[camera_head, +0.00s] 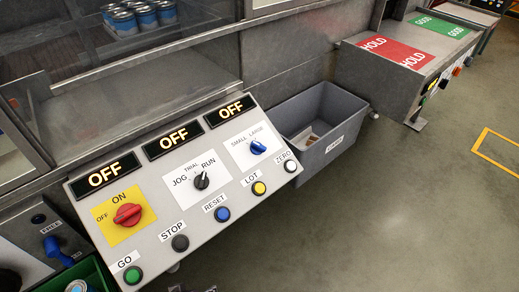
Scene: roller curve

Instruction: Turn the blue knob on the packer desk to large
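The blue knob (258,148) sits on a white plate at the upper right of the sloped grey control desk (160,240). The words SMALL and LARGE are printed above it, SMALL to the left and LARGE to the right. The knob is small here, and I cannot tell for certain which word it points at. Nothing covers it. Neither of my grippers shows in the head view.
The desk also has a red switch (127,214), a black selector (201,181) and a row of buttons, with OFF displays above. A grey bin (321,128) stands right of the desk. A red-and-green bench (390,87) is beyond. Floor at right is clear.

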